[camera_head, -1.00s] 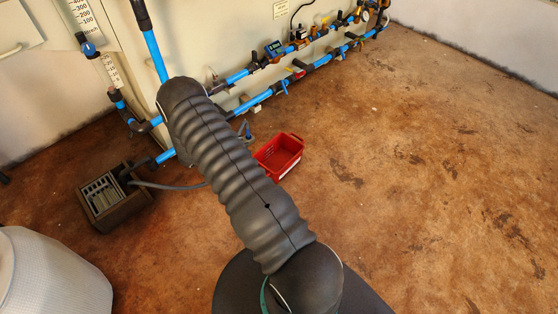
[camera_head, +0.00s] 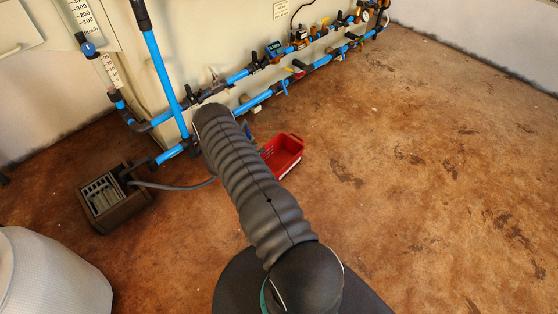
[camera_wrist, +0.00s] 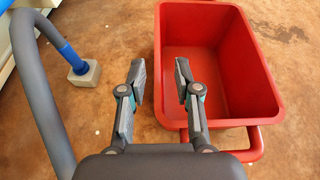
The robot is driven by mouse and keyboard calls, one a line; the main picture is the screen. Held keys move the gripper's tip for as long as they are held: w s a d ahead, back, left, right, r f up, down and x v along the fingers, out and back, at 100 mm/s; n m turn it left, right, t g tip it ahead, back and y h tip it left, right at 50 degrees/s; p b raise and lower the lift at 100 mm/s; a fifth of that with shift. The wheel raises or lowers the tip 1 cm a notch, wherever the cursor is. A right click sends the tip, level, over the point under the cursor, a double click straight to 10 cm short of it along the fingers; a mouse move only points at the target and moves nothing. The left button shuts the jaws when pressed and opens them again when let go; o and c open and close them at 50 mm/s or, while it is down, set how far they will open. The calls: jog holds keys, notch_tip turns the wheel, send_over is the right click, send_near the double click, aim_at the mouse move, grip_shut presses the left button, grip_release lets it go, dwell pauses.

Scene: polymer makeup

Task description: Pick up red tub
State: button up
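The red tub (camera_head: 291,152) stands on the brown floor near the blue pipes, partly hidden behind my arm in the head view. In the wrist view the red tub (camera_wrist: 268,92) fills the upper right and looks empty, with a handle loop at its near end. My gripper (camera_wrist: 160,75) is open and empty in the wrist view. Its right finger overlaps the tub's left part in the picture; its left finger is over bare floor left of the tub. I cannot tell whether the right finger touches the tub. The gripper is hidden by my arm in the head view.
Blue pipes with valves (camera_head: 250,105) run along the wall behind the tub. A brown box with a grate (camera_head: 112,195) and a grey hose stands at left. A white rounded container (camera_head: 50,275) is at lower left. Open floor (camera_head: 430,190) lies to the right.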

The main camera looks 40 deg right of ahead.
jog(key=shift+f+x, duration=0.2)
jog(key=shift+x, duration=2.4)
jog(key=shift+w+a, duration=0.1)
jog(key=shift+a, duration=0.05)
grip_shut()
